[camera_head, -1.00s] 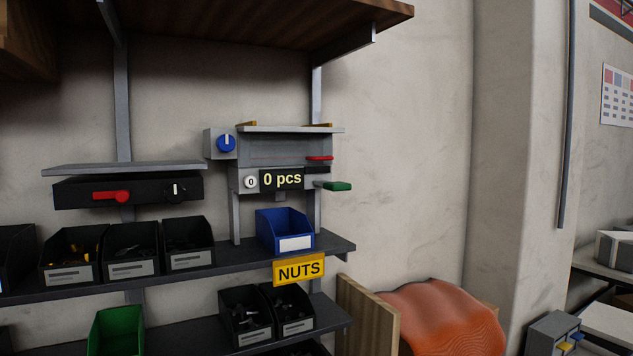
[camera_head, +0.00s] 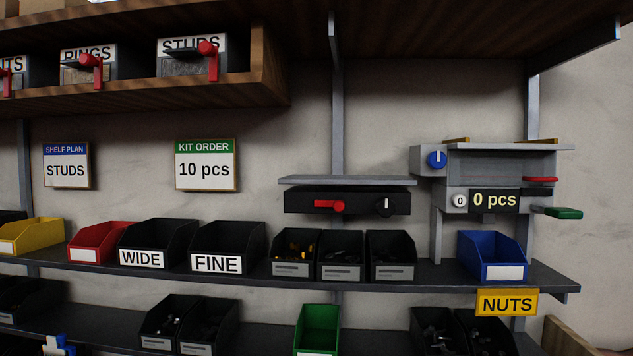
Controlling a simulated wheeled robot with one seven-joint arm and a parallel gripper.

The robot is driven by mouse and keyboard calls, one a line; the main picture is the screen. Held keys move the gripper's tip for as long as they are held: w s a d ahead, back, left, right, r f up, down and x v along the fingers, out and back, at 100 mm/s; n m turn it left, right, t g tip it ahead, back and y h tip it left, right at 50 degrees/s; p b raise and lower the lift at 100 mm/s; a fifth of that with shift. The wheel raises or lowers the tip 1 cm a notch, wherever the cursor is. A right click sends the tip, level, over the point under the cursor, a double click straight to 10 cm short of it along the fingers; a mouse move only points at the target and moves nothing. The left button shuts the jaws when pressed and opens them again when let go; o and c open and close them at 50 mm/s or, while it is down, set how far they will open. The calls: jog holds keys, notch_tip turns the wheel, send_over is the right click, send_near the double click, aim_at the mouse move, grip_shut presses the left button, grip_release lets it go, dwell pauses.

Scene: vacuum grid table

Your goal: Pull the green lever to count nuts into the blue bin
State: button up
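The green lever (camera_head: 563,213) sticks out from the right side of the grey counting machine (camera_head: 500,163), below a red lever (camera_head: 540,180). The machine's display (camera_head: 494,200) reads "0 pcs". A white button marked 0 (camera_head: 459,201) is left of the display, and a blue knob (camera_head: 437,160) is at the upper left. The blue bin (camera_head: 491,256) stands on the shelf below the machine, above a yellow NUTS sign (camera_head: 506,302). Its front label is blank, and its inside looks empty from here. My gripper is not in view.
A KIT ORDER card (camera_head: 207,165) reads "10 pcs". A black unit with a red handle (camera_head: 330,206) is left of the machine. Several bins line the shelf (camera_head: 400,288), including WIDE (camera_head: 143,259) and FINE (camera_head: 217,263). The wall right of the green lever is clear.

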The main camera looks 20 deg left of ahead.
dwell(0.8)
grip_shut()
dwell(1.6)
